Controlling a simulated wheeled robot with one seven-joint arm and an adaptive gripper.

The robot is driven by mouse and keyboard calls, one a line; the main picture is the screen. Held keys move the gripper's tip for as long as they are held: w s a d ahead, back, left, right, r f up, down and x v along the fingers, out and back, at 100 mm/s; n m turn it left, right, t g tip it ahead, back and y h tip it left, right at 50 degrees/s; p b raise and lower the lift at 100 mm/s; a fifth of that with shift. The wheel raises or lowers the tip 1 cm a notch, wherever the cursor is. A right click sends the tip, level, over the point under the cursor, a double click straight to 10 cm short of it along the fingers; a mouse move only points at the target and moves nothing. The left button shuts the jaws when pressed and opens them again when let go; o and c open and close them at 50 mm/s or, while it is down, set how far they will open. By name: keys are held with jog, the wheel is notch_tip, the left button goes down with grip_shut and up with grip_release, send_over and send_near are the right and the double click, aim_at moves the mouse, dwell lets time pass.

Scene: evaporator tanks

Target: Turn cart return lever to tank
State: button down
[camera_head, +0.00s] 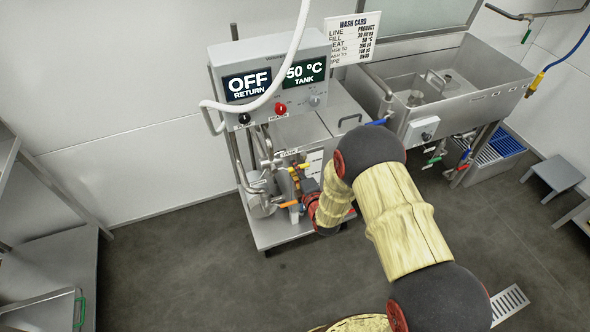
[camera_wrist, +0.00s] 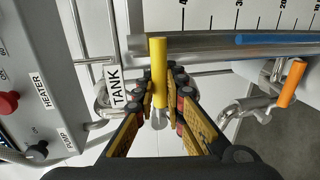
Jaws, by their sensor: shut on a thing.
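The yellow lever (camera_wrist: 158,60) stands upright in the wrist view, just right of a white TANK label (camera_wrist: 116,88). My gripper (camera_wrist: 160,88) is shut on this lever, with one finger on each side and the tip standing out beyond the fingers. In the head view the yellow lever (camera_head: 299,167) is small, on the cart's pipework below the control box (camera_head: 270,80). My arm comes in from the right and partly hides the gripper there. The cart's display reads OFF RETURN (camera_head: 247,85), and the one beside it reads 50 °C TANK (camera_head: 304,70).
An orange lever (camera_wrist: 291,83) sits on a pipe to the right in the wrist view. The red heater knob (camera_wrist: 8,102) and black pump knob (camera_wrist: 38,150) are at left. A steel sink (camera_head: 450,90) stands right of the cart. The floor (camera_head: 180,270) in front is clear.

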jog(key=shift+a, duration=0.1)
jog(key=c, duration=1.8)
grip_release()
jog(key=shift+c, duration=0.2)
jog(key=shift+s, duration=0.15)
jog(key=v, duration=1.1)
jog(key=shift+s+r, duration=0.15)
jog(key=shift+s, duration=0.2)
